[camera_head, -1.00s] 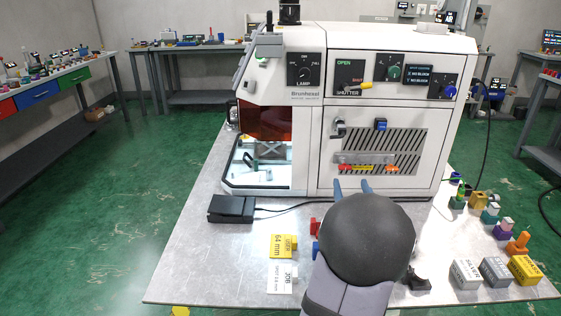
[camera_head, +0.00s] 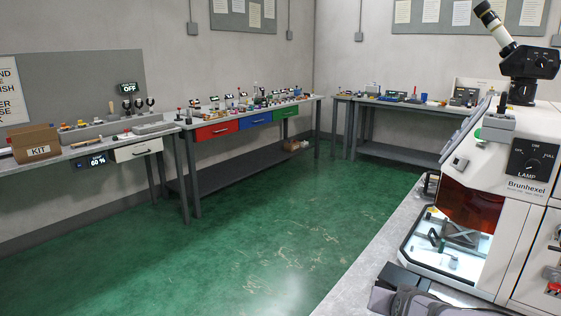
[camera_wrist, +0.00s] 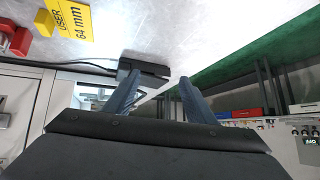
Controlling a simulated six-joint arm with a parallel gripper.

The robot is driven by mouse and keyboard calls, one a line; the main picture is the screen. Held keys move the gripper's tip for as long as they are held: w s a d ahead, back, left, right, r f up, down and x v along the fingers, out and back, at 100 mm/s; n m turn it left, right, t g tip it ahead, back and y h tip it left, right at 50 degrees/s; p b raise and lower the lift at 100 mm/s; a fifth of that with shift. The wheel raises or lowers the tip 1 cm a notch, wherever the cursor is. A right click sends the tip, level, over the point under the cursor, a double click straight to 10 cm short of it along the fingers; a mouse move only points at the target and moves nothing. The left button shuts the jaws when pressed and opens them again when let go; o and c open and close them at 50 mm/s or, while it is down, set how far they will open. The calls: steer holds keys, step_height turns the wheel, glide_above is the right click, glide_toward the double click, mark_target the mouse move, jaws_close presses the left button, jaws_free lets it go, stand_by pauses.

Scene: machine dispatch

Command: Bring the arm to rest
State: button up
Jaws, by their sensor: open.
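My gripper (camera_wrist: 160,82) shows in the wrist view with its two blue-grey fingers apart and nothing between them. A black pedal (camera_wrist: 148,68) on the metal table (camera_wrist: 180,25) lies just beyond the fingertips in the picture; the gap to it is unclear. In the head view only a grey and black part of my arm shows at the bottom right, and my fingers are out of sight. The white Brunhexel machine (camera_head: 522,210) stands at the right of the head view, with a lit chamber behind its amber window.
In the wrist view, a yellow "64 mm" card (camera_wrist: 70,18) and a red block (camera_wrist: 18,40) lie at upper left. In the head view, a side bench (camera_head: 75,150) carries a KIT box (camera_head: 35,143). Green floor (camera_head: 270,225) lies open between the benches and the machine table.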

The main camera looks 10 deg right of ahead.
steer(key=a, duration=0.2)
steer(key=a+n+y, duration=0.1)
steer(key=a, duration=0.2)
steer(key=s+a+f+g+y, duration=0.1)
steer(key=a, duration=0.2)
steer(key=shift+s+p, duration=0.1)
steer(key=shift+p, duration=0.25)
steer(key=s, duration=0.1)
steer(key=s+a+f+n+g, duration=0.1)
steer(key=s+f+n+p, duration=0.1)
steer(key=shift+a+f+g+y, duration=0.1)
steer(key=shift+a+g+y, duration=0.15)
steer(key=shift+g+y, duration=0.05)
steer(key=s+f+n+g+h+p, duration=0.1)
steer(key=s+f+n+g+p, duration=0.15)
steer(key=s, duration=0.45)
steer(key=s+f+n+g+h+p, duration=0.1)
steer(key=s+n+g, duration=0.2)
steer(key=s, duration=0.4)
steer(key=s+a+f+m+y+b, duration=0.2)
steer(key=a+f+m+y+b, duration=0.1)
steer(key=a+f+b, duration=0.5)
step_height(320, 180, up, 17)
steer(key=p, duration=1.7)
steer(key=shift+w+r+g, duration=0.15)
steer(key=shift+r+g, duration=0.05)
steer(key=shift+g, duration=0.15)
